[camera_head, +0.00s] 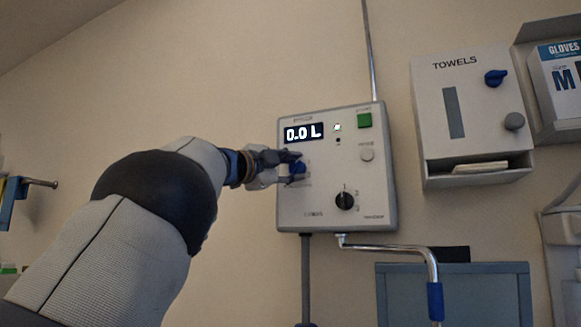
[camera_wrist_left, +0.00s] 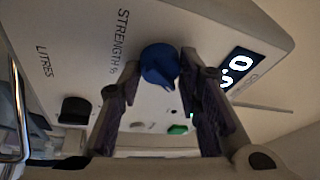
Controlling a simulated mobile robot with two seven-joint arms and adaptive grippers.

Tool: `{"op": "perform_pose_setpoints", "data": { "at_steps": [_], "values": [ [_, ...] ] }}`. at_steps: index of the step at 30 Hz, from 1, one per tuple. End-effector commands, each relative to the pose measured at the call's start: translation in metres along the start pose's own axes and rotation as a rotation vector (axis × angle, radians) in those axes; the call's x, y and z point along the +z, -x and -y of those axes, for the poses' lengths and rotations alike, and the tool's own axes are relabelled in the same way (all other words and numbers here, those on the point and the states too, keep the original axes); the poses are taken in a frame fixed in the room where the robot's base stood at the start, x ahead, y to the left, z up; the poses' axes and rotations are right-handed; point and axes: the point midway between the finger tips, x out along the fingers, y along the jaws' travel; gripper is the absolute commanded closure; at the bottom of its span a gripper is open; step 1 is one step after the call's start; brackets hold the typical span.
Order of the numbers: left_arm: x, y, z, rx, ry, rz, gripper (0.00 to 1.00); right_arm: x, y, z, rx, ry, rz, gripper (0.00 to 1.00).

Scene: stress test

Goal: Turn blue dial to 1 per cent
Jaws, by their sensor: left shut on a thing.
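The grey-white dispenser box (camera_head: 335,220) hangs on the wall; its display (camera_head: 304,132) reads "0.0 L". The blue dial (camera_head: 298,168) is on the left of its front, partly hidden by my fingers. In the left wrist view the blue dial (camera_wrist_left: 160,65) sits beside the label "STRENGTH %". My left gripper (camera_head: 290,166) is shut on the blue dial, with one finger on each side in the left wrist view (camera_wrist_left: 159,68). The dial's pointer and scale are too small or hidden to read. My right gripper is not in view.
The box also has a black dial (camera_head: 345,201), a green button (camera_head: 364,121) and a pale round button (camera_head: 367,154). A bent metal spout (camera_head: 405,249) is below the box.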

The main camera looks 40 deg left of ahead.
Motion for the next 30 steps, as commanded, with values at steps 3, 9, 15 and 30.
{"op": "perform_pose_setpoints", "data": {
  "at_steps": [3,9,15,30],
  "values": [
    [0.0005,0.0005,0.0022,0.030,-0.094,-0.006,0.96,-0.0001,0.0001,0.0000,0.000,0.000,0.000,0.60],
    [0.0004,0.0005,0.0031,0.078,-0.228,-0.017,0.96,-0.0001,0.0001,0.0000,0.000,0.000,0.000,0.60],
    [0.0006,0.0005,0.0037,0.111,-0.321,-0.024,0.96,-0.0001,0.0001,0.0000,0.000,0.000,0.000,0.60],
    [-0.0001,0.0006,0.0044,0.136,-0.393,-0.029,0.96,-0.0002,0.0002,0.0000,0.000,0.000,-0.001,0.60]
  ]
}}
